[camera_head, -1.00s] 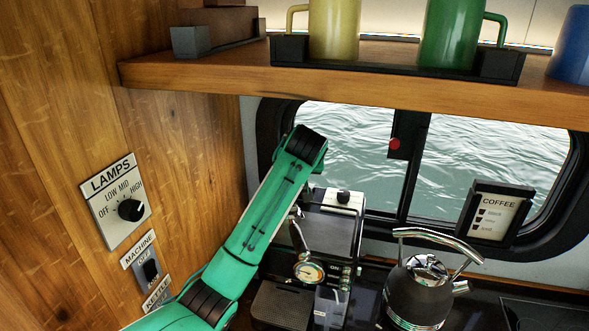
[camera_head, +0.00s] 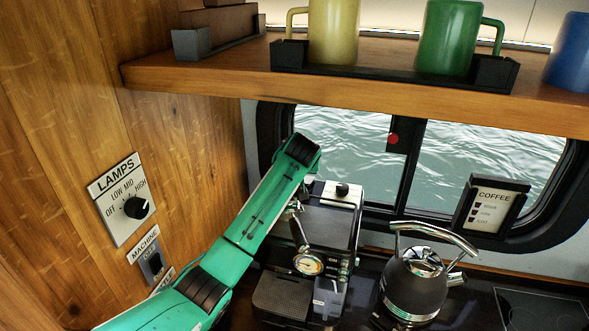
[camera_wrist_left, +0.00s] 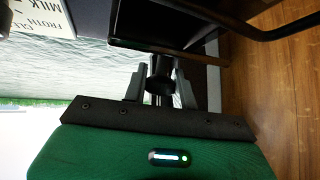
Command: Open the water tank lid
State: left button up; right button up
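The coffee machine (camera_head: 327,222) stands on the counter below the window. A black knob (camera_head: 342,190) sits on the light plate at its top back; I take this to be the water tank lid, which looks shut. My left arm rises in front of the wood wall to the machine's left, and its gripper is hidden in the head view. In the left wrist view the left gripper (camera_wrist_left: 160,88) has its fingers apart, with a dark round piece on a thin stem between them. I cannot tell whether they touch it. My right gripper is out of view.
A steel-handled kettle (camera_head: 415,283) stands right of the machine. A shelf (camera_head: 350,92) with a yellow mug (camera_head: 333,30) and a green mug (camera_head: 446,38) hangs above. The wall carries a lamps dial (camera_head: 135,207) and a machine switch (camera_head: 152,265). A coffee sign (camera_head: 490,207) stands by the window.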

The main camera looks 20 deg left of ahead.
pick_arm(q)
grip_shut()
jog(key=shift+w+r, duration=0.1)
jog(key=shift+w+r+g, duration=0.35)
jog(key=shift+w+g, duration=0.1)
jog(key=shift+g, duration=0.35)
jog(key=shift+w+r+m+g, duration=0.2)
jog(key=shift+w+g, duration=0.2)
jog(key=shift+g, duration=0.35)
jog(key=shift+w+r+m+g, duration=0.15)
jog(key=shift+w+g, duration=0.25)
jog(key=shift+g, duration=0.35)
jog(key=shift+w+r+g, duration=0.25)
jog(key=shift+w+g, duration=0.3)
jog(key=shift+g, duration=0.15)
jog(key=shift+w+g+b, duration=0.15)
jog(key=shift+g+b, duration=0.15)
jog(key=shift+f, duration=0.1)
jog(key=o, duration=1)
grip_release()
jog(key=shift+f, duration=0.1)
